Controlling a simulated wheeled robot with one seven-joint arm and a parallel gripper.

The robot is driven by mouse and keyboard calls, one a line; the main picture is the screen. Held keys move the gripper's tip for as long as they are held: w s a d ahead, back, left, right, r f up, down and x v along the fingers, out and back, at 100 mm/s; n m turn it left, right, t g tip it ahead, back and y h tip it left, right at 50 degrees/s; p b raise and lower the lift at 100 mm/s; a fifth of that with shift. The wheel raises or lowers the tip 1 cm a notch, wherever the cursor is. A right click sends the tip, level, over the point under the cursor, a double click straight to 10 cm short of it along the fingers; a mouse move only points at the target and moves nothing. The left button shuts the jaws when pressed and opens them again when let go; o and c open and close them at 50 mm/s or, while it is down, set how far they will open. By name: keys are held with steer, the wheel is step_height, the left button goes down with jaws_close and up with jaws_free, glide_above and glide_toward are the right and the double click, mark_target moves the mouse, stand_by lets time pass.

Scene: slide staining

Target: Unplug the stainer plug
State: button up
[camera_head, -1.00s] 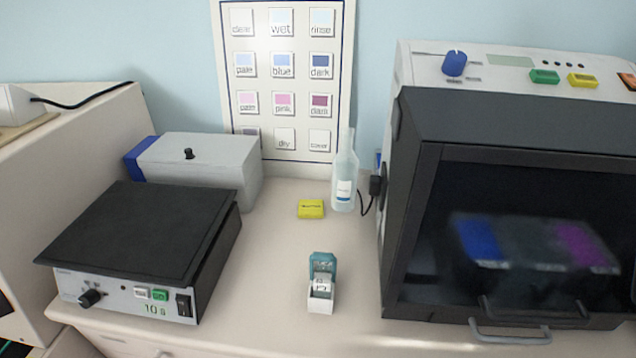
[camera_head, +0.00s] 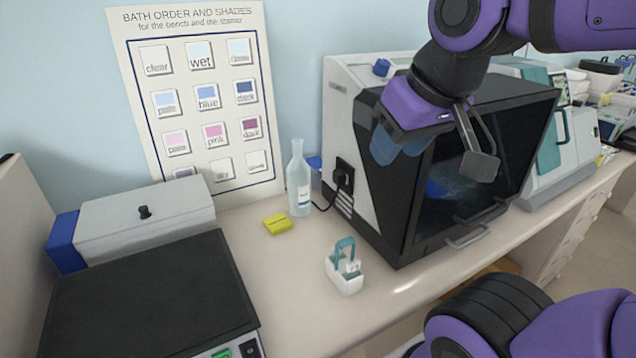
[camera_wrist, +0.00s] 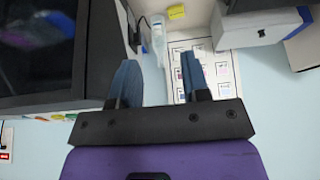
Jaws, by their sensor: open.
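The black stainer plug (camera_head: 344,174) sits in a socket on the left side of the stainer (camera_head: 338,115), a dark-fronted box with a white body. A black cord hangs from the plug towards the clear bottle (camera_head: 299,180). In the wrist view the dark plug (camera_wrist: 134,27) shows near the stainer's side, above the left finger. My gripper (camera_head: 400,148) has blue fingers and is open and empty. In the head view it is in front of the stainer's upper left part, to the right of the plug and apart from it. In the wrist view my gripper (camera_wrist: 158,72) points towards the bottle and chart.
A yellow block (camera_head: 278,225) and a white slide holder (camera_head: 345,280) with a teal handle stand on the bench. A grey box (camera_head: 150,217) and a black-topped hotplate (camera_head: 150,290) are at left. A shade chart (camera_head: 143,110) hangs behind.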

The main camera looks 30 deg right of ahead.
steer(key=o, duration=0.5)
steer(key=w+d+f+n+g+h, duration=0.4)
steer(key=w+f+n+g+h, duration=0.15)
steer(key=w, duration=0.45)
steer(key=n+h, duration=1.3)
glide_toward(335, 178)
steer(key=shift+d+r+m+y, duration=0.1)
steer(key=shift+d+m+y, duration=0.15)
steer(key=shift+d, duration=0.2)
steer(key=shift+s+d, duration=0.1)
steer(key=shift+d, duration=0.05)
steer(key=shift+d, duration=4.4)
